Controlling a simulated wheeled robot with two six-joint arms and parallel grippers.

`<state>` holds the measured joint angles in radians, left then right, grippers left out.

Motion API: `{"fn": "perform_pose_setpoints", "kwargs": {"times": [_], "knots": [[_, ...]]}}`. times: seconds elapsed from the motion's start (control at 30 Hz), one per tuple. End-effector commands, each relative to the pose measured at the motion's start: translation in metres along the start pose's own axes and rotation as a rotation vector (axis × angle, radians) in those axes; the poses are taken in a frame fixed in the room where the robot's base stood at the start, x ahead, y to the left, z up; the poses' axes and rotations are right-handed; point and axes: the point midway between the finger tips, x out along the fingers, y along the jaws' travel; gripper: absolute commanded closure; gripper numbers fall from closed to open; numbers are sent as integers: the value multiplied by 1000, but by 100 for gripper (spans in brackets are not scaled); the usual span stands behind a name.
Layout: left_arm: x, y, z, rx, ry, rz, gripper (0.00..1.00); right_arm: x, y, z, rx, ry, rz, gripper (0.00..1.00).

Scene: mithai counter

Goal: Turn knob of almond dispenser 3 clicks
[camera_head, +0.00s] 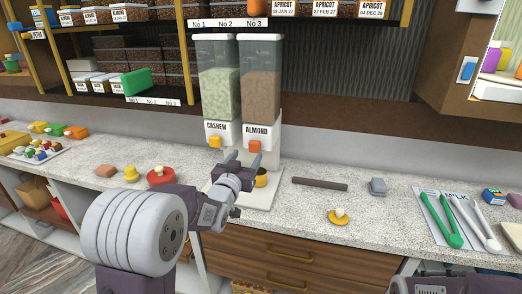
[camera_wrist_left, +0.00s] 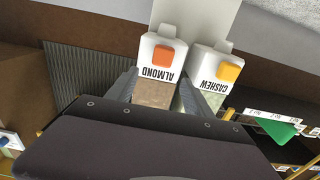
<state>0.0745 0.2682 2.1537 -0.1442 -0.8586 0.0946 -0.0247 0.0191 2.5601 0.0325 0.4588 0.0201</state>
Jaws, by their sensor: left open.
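The almond dispenser (camera_head: 261,85) is a clear hopper of brown contents with a white base marked ALMOND and an orange knob (camera_head: 254,146). The knob also shows in the left wrist view (camera_wrist_left: 164,56). My left gripper (camera_head: 244,159) is open and empty, just below and in front of the dispenser's base. In the left wrist view, the fingers (camera_wrist_left: 160,85) are spread either side of the almond hopper, apart from the knob. A yellow cup (camera_head: 262,178) stands under the almond dispenser, partly hidden by my gripper.
The cashew dispenser (camera_head: 218,80), with a yellow knob (camera_head: 215,142), stands close on the left. Green tongs (camera_head: 441,219) lie farther right. Shelves hang above.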

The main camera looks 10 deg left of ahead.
Motion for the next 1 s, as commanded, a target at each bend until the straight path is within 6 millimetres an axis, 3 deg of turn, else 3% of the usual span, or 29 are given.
{"fn": "perform_pose_setpoints", "kwargs": {"times": [0.17,0.53,0.9,1.0], "knots": [[10,0,-2,0,-2,0,40,-5,0,0,0,0,0,64],[80,0,-2,0,-3,0,40,-23,0,-2,0,0,0,64],[90,0,0,0,-3,0,40,-23,0,-2,0,0,0,64],[90,0,0,0,-2,0,65,-23,0,-2,0,0,0,64]]}}
